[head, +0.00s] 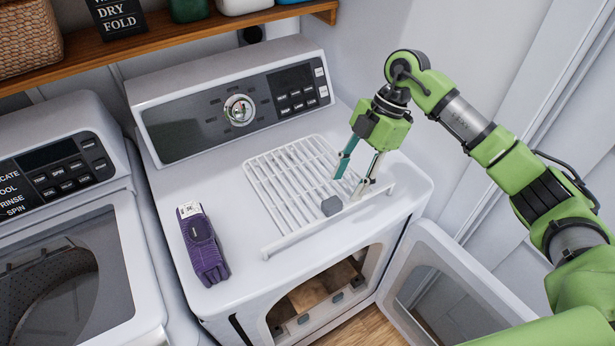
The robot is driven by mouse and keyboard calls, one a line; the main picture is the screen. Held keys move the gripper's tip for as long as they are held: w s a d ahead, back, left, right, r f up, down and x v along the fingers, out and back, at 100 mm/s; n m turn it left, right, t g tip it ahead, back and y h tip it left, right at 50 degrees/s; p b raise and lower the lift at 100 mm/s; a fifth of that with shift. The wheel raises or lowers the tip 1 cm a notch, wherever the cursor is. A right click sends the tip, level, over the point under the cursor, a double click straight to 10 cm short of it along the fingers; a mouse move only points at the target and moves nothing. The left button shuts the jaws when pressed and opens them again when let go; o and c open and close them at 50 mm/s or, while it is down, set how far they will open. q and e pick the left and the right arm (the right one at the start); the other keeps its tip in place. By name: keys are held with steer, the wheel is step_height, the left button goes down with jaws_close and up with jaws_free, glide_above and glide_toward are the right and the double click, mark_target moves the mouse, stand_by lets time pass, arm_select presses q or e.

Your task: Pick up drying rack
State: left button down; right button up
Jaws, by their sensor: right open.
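The white drying rack (285,190) lies flat on top of the dryer (225,273), right of its middle, with a raised rail along its front edge. My right gripper (350,193) points down over the rack's right part, near the front rail. Its fingers are spread apart with nothing seen between them. I cannot tell whether the fingertips touch the rack. A small grey block-like piece shows at the rack by the left finger. My left gripper is not in view.
A purple item (203,243) lies on the dryer left of the rack. The dryer's door (440,290) hangs open at the front right. The washer (75,260) stands at the left. A wooden shelf (165,38) with a basket (28,35) and a sign is above.

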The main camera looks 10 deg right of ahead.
mark_target(336, 199)
steer(key=shift+s+a+f+p, duration=0.15)
steer(key=shift+a+f+p, duration=0.3)
steer(key=shift+p, duration=0.1)
steer(key=p+x, duration=0.1)
steer(key=x, duration=0.2)
steer(key=shift+a+f+p, duration=0.1)
steer(key=shift+a+p, duration=0.1)
steer(key=shift+p, duration=0.2)
steer(key=shift+a+f, duration=0.1)
steer(key=shift+f, duration=0.35)
steer(key=c, duration=1.1)
